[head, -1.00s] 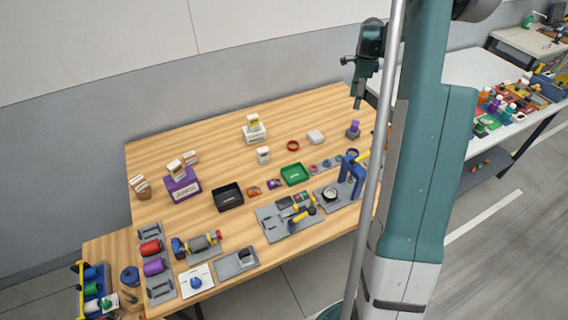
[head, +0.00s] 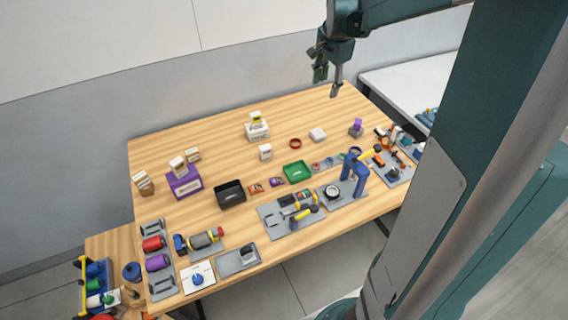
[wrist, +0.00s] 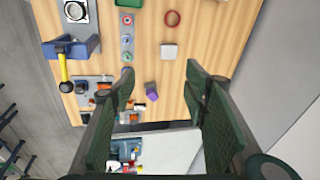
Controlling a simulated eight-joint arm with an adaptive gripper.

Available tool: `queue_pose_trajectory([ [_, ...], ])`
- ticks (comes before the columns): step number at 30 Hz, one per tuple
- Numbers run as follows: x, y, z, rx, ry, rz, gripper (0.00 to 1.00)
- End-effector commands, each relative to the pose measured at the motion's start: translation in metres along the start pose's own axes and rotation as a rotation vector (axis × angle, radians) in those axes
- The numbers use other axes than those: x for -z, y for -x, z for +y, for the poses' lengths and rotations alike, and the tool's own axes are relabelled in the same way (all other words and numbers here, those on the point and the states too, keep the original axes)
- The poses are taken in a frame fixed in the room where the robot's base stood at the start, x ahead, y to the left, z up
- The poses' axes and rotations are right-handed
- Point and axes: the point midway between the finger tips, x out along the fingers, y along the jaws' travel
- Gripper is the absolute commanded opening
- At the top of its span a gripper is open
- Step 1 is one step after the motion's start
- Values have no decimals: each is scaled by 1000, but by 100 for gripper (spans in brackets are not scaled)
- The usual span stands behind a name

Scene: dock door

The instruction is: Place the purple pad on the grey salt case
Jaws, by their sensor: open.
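A small purple block, seemingly the purple pad (head: 357,122), sits on a darker purple-grey base near the table's right back edge. It also shows in the wrist view (wrist: 152,88), between and beyond my fingers. A pale grey box, possibly the grey salt case (head: 318,134), lies flat on the table to its left, and it shows in the wrist view (wrist: 169,51). No label can be read on it. My gripper (head: 328,82) is open and empty, high above the table's back right part. Its two fingers (wrist: 162,76) are spread wide in the wrist view.
A red ring (head: 295,143) and a green tray (head: 297,172) lie left of and nearer than the grey box. A blue stand (head: 354,172) with a yellow-handled tool rises at the front right.

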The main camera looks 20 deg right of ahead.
Motion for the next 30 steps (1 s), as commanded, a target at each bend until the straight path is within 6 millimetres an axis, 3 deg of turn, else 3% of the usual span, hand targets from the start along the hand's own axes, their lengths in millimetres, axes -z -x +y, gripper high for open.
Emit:
queue_pose_trajectory([
  [12,-84,51,34,78,301,26,45],
  [30,-187,96,103,190,728,86,45],
])
